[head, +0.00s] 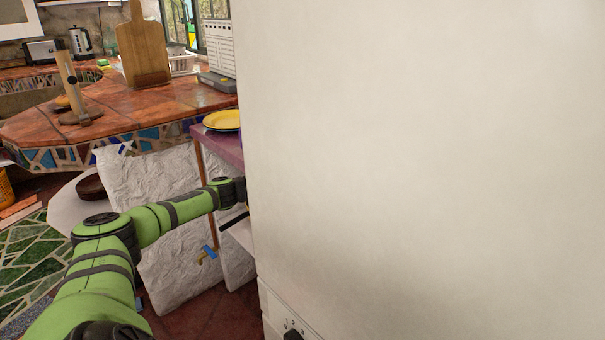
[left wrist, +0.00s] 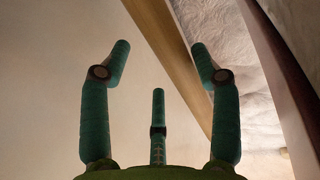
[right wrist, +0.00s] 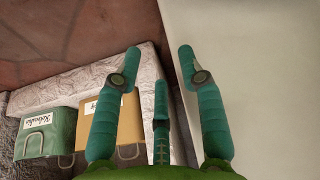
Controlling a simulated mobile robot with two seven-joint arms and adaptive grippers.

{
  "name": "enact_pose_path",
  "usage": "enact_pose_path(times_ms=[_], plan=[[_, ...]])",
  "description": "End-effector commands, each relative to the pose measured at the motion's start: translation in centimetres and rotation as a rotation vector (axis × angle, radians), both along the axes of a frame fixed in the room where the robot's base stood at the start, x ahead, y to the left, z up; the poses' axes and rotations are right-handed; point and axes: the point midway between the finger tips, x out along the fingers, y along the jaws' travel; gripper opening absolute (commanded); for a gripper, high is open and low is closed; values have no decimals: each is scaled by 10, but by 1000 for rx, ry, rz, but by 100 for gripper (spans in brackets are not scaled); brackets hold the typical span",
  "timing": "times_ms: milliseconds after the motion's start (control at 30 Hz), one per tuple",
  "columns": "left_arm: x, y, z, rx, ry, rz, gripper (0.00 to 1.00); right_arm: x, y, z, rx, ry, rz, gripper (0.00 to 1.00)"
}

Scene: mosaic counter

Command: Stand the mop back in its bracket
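I cannot make out the mop or its bracket for certain in any view. My left arm (head: 160,220) reaches in from the left in the head view, and its end passes behind the edge of a large white panel, which hides the gripper there. In the left wrist view my left gripper (left wrist: 160,60) is open and empty, with a pale surface and a wooden bar (left wrist: 172,45) beyond the fingers. In the right wrist view my right gripper (right wrist: 159,65) is open, with nothing between its fingers. My right arm is not visible in the head view.
The white panel (head: 420,150) fills the right of the head view. A yellow plate (head: 222,120) sits on a purple-topped shelf (head: 226,148). A mosaic-edged counter (head: 120,110) is behind. The right wrist view shows a green box (right wrist: 50,133) and a tan box (right wrist: 110,118).

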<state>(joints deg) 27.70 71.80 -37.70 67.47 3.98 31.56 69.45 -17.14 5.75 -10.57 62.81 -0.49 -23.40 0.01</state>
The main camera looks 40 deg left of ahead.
Motion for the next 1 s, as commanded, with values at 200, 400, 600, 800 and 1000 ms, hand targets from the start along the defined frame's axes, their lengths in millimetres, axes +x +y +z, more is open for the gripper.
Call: enact_pose_path(times_ms=[200,400,600,800,1000], plan=[[-4,2,-8,14,6,8,62,1,0,-2,0,-1,0,40],[-23,8,-6,16,9,10,62,0,0,-1,0,-1,0,40],[-43,14,-1,17,5,9,62,0,0,-1,0,0,0,40],[-60,16,5,17,3,1,62,0,0,0,0,0,0,40],[-73,19,8,16,0,-3,62,0,0,0,0,0,0,40]])
